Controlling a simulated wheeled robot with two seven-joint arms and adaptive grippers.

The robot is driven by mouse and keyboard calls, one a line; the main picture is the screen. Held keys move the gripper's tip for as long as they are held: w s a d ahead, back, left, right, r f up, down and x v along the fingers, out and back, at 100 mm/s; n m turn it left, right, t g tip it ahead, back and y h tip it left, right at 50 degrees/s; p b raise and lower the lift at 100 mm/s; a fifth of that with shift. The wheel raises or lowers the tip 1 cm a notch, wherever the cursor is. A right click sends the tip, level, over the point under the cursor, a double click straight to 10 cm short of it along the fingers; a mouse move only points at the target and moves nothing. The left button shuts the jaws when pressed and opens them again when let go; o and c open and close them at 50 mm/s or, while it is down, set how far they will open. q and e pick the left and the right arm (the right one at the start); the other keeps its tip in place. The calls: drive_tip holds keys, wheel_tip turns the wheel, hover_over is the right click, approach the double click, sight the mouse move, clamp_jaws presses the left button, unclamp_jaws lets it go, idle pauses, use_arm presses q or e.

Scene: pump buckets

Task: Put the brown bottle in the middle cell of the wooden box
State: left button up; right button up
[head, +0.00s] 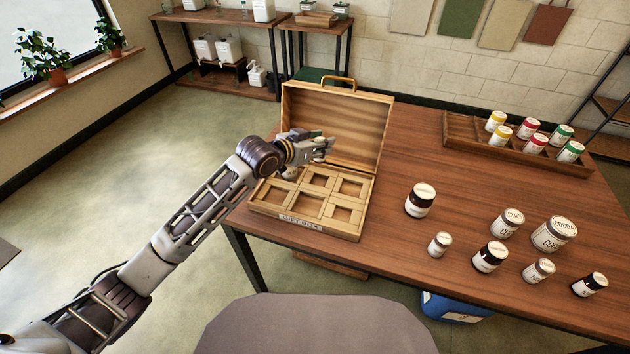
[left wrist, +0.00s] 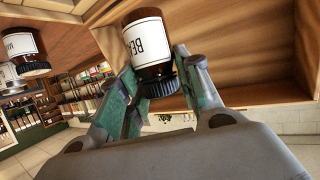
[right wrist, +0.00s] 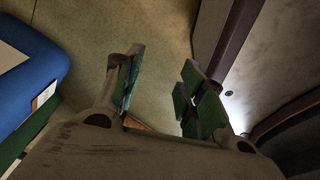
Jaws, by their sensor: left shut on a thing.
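My left gripper (head: 322,148) is above the back part of the wooden box (head: 352,234), in front of its raised lid (head: 345,125). In the left wrist view the gripper (left wrist: 150,95) is shut on a brown bottle (left wrist: 147,50) with a white label and a black ribbed cap. The held bottle is mostly hidden in the head view. The box is open and divided into cells by wooden partitions; the arm covers its back left part. My right gripper shows only in the right wrist view (right wrist: 158,95), open and empty above the floor.
Dark-capped jars (head: 420,200) and pale jars (head: 555,233) stand right of the box on the table (head: 400,265). A wooden rack (head: 465,135) with several coloured-label jars is at the back right. A blue container (head: 455,307) is below the table edge.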

drive_tip(key=shift+s, duration=0.25)
drive_tip(key=shift+s, duration=0.1)
use_arm(q)
drive_tip(key=shift+f, duration=0.3)
wheel_tip(320, 180, down, 3)
drive_tip(key=shift+f, duration=0.7)
use_arm(e)
drive_tip(key=shift+w+a+r, duration=0.15)
drive_tip(key=shift+w+a, duration=0.05)
drive_tip(key=shift+w, duration=0.8)
use_arm(q)
drive_tip(key=shift+f+b, duration=0.1)
drive_tip(key=shift+b, duration=0.2)
use_arm(e)
drive_tip(key=shift+s, duration=0.1)
